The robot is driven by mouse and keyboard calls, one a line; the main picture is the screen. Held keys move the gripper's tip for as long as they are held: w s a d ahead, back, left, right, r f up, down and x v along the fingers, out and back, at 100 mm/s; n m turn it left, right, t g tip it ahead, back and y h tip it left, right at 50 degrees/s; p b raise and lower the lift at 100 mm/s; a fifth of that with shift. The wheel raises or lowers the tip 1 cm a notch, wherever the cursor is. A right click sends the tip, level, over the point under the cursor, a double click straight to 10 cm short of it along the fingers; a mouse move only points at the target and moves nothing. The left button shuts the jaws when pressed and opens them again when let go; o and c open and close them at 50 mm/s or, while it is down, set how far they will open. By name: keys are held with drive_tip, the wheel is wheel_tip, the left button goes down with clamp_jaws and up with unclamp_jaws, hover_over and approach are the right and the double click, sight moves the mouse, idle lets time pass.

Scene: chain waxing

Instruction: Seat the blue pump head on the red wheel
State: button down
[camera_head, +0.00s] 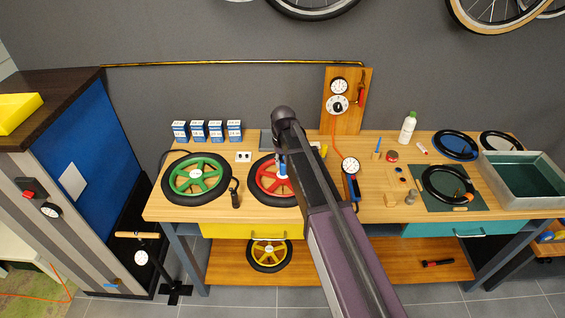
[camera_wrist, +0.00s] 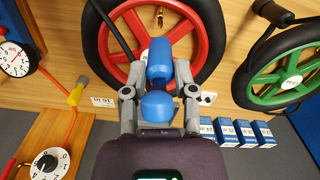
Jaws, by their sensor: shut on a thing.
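The red wheel (camera_head: 264,184) lies on the wooden workbench, partly hidden behind my arm. In the wrist view the red wheel (camera_wrist: 207,48) is at the top centre, with a small brass-coloured valve (camera_wrist: 159,16) inside its rim. My gripper (camera_wrist: 160,70) is shut on the blue pump head (camera_wrist: 159,56), one finger on each side. The pump head's far end points toward the valve, with a gap between them in the picture. In the head view the blue pump head (camera_head: 283,170) shows over the red wheel, below my gripper (camera_head: 282,157). Whether it touches the wheel cannot be told.
A green wheel (camera_head: 197,175) lies left of the red one, with a black hand tool (camera_head: 235,199) between. Several blue-white boxes (camera_head: 206,133) stand behind. A gauge (camera_head: 350,165) on an orange hose is to the right. A black hose (camera_wrist: 112,28) crosses the red wheel.

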sight(283, 171)
drive_tip(key=shift+f+b, duration=2.3)
drive_tip(key=shift+f, duration=0.2)
drive_tip(key=shift+f+b, duration=1.05)
drive_tip(key=shift+f, duration=0.05)
idle(0.9)
drive_tip(key=shift+c, duration=1.7)
unclamp_jaws()
drive_tip(key=shift+r, duration=0.15)
wheel_tip(283, 171, up, 9)
drive_tip(key=p, duration=0.9)
drive_tip(key=s+d+f+m+b, duration=0.1)
drive_tip(key=s+d+f+b, duration=0.2)
drive_tip(key=s+d, duration=0.6)
drive_tip(key=s+d+f+m+b, duration=0.1)
drive_tip(key=s+d+f+b, duration=0.3)
drive_tip(key=s+d, duration=0.4)
drive_tip(key=s, duration=0.3)
drive_tip(key=shift+s+d+f+m+b, duration=0.3)
drive_tip(key=shift+s+d+f, duration=0.1)
